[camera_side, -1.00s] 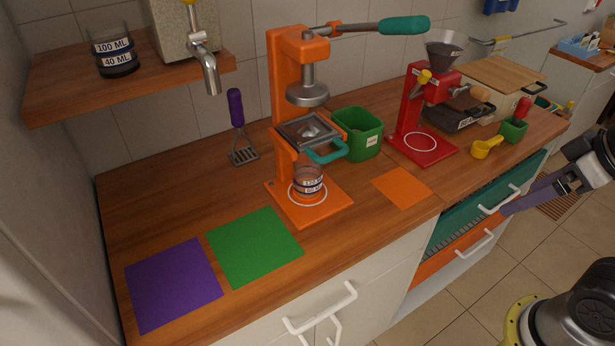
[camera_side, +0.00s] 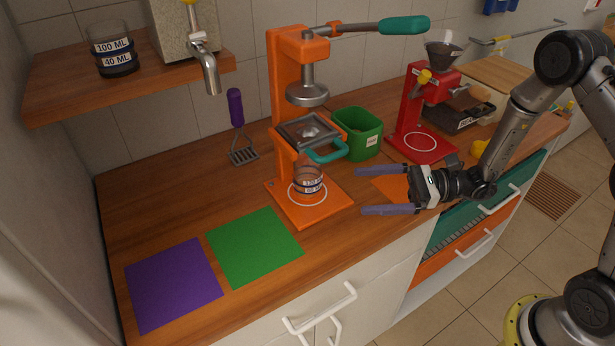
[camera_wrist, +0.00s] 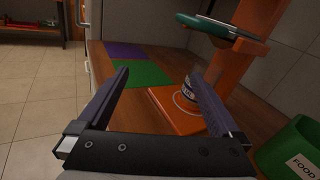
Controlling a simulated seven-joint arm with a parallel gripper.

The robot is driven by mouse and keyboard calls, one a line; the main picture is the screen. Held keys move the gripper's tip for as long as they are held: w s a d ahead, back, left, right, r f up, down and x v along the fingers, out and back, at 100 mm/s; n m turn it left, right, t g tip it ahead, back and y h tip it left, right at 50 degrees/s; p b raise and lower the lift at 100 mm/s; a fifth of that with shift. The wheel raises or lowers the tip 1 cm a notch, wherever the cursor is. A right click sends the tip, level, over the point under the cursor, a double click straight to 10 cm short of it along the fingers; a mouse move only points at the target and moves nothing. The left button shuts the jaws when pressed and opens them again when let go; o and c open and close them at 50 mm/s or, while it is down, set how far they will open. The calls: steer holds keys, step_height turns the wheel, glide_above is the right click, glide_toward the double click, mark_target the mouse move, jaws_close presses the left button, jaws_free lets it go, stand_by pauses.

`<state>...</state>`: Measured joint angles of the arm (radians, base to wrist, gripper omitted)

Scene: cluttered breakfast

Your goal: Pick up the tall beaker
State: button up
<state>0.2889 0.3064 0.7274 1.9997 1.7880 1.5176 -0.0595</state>
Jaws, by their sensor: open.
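A clear beaker with white label bands (camera_side: 308,181) stands upright on the orange juice press base (camera_side: 328,207), under the press. In the wrist view it is partly hidden behind the right finger (camera_wrist: 187,86). Another clear beaker marked 100 ML and 40 ML (camera_side: 113,56) stands on the wooden shelf (camera_side: 60,100) at upper left. I cannot tell which one is the tall beaker. My gripper (camera_side: 361,190) is open and empty, to the right of the press, with its fingers pointing left toward the beaker there. The fingers are apart from that beaker.
A green bin (camera_side: 357,134) and a red coffee stand (camera_side: 408,125) are behind my gripper. The teal press handle (camera_side: 328,153) overhangs near the lower beaker. A masher (camera_side: 237,120) leans at the back wall. Green (camera_side: 254,247) and purple mats (camera_side: 174,284) lie bare at left.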

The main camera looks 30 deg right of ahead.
mark_target(321, 175)
steer(key=w+d+f+m+t+h, duration=0.2)
steer(key=d+f+m+t, duration=0.1)
steer(key=w+d+f+m+t, duration=0.1)
steer(key=f+m, duration=0.1)
steer(key=shift+w+d+f+h, duration=0.15)
steer(key=shift+d+f+h, duration=0.05)
steer(key=shift+h, duration=0.2)
steer(key=shift+w+f+t, duration=0.15)
steer(key=shift+w+t, duration=0.1)
steer(key=shift+t, duration=0.05)
steer(key=x, duration=0.7)
steer(key=shift+f, duration=0.1)
steer(key=shift+x, duration=3.25)
steer(key=shift+w+d, duration=0.1)
steer(key=shift+d, duration=0.15)
steer(key=c, duration=1.3)
steer(key=shift+r, duration=0.65)
step_height(321, 175, up, 3)
steer(key=shift+f, duration=0.2)
steer(key=v, duration=1.8)
